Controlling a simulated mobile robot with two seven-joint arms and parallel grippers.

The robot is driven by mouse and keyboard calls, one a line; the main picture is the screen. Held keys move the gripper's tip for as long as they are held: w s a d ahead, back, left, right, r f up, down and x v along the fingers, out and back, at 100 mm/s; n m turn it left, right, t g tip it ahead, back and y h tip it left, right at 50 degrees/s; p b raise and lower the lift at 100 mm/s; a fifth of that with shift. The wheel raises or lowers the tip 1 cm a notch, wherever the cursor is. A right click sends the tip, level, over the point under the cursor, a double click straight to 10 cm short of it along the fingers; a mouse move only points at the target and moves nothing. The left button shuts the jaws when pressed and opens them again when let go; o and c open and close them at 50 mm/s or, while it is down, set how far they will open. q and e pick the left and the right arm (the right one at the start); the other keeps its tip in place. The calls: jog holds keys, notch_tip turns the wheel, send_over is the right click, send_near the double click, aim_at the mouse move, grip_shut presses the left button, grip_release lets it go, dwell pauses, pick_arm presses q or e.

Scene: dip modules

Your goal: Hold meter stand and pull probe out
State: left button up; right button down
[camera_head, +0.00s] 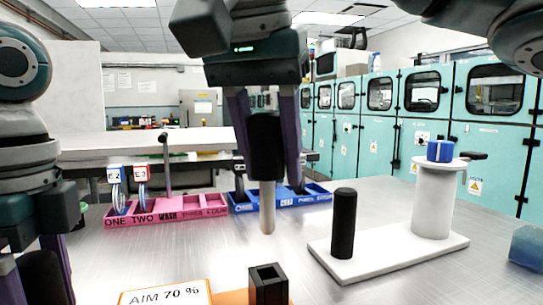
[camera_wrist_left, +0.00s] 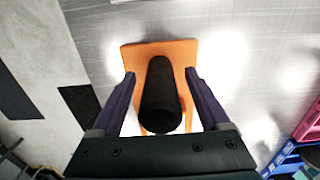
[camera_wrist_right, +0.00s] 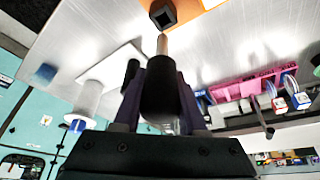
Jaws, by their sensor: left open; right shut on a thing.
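My right gripper (camera_head: 270,186) is shut on the black handle of the probe (camera_head: 267,208), which hangs upright with its tan tip down. The tip is apart from and above a black square socket (camera_head: 268,284) on an orange base. The socket also shows in the right wrist view (camera_wrist_right: 163,14). My left gripper (camera_wrist_left: 159,76) is open, its fingers on either side of a black upright handle (camera_wrist_left: 160,100) on an orange plate (camera_wrist_left: 198,52), seemingly the meter stand. A gap shows on both sides. In the head view the left gripper is low at the left edge, partly cut off.
A sign (camera_head: 165,292) reads "AIM 70 %". A white stand (camera_head: 385,258) with a black post and blue-topped pillar is at right. A pink rack (camera_head: 180,213) and a blue rack (camera_head: 240,208) stand behind. A blue block (camera_head: 527,248) lies at the right edge.

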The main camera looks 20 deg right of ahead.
aim_at(31, 259)
pick_arm(q)
jog(key=shift+r, duration=0.1)
pick_arm(e)
jog(key=shift+r, duration=0.1)
pick_arm(q)
notch_tip(31, 259, up, 8)
jog(key=p, duration=0.9)
jog(key=shift+f+p, duration=0.25)
jog(key=shift+p, duration=0.1)
pick_arm(e)
notch_tip(31, 259, up, 10)
jog(key=shift+f, duration=0.2)
pick_arm(q)
jog(key=shift+f, duration=0.1)
pick_arm(e)
jog(key=shift+f, duration=0.1)
pick_arm(q)
notch_tip(31, 259, up, 9)
jog(key=p, duration=1)
pick_arm(e)
notch_tip(31, 259, up, 10)
